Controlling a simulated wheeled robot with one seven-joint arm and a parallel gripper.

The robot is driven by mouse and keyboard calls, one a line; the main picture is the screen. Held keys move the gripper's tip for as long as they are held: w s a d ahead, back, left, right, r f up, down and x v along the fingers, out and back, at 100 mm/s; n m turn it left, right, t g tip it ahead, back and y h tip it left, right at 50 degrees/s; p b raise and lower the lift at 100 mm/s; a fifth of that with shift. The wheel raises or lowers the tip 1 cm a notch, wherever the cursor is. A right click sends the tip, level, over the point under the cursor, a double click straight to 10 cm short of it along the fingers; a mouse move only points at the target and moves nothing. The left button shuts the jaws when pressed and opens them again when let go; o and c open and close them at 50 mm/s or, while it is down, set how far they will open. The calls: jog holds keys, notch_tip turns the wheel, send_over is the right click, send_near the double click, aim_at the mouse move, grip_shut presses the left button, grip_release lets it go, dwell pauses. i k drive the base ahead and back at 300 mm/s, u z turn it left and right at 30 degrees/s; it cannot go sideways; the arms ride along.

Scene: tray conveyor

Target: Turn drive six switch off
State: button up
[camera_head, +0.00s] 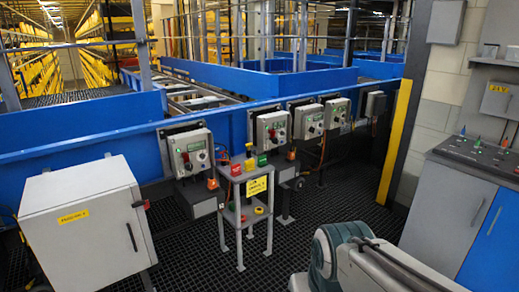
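Several grey drive control boxes line the blue conveyor side. One (190,152) is at the left, a second drive box (271,129) is near the middle, a third drive box (308,121) is right of it, and another drive box (337,112) is further right. Each has a small green display or plate and small knobs or buttons. Their labels are too small to read, so I cannot tell which is drive six or how its switch is set. My arm shows at the bottom right, on the near side and apart from the boxes. My gripper is out of view.
A grey stand (229,197) with buttons and a yellow sign is in front of the boxes. A large grey cabinet (84,225) stands at the left. A control console (484,155) is at the right, beyond a yellow-edged post (395,140). Dark grating floor (310,212) lies open in the middle.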

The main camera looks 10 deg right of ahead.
aim_at(275, 141)
jog(key=u, duration=0.2)
jog(key=i, duration=0.9)
jog(key=z, duration=0.4)
jog(key=i, duration=1.45)
jog(key=z, duration=0.85)
jog(key=i, duration=0.3)
jog(key=z, duration=0.2)
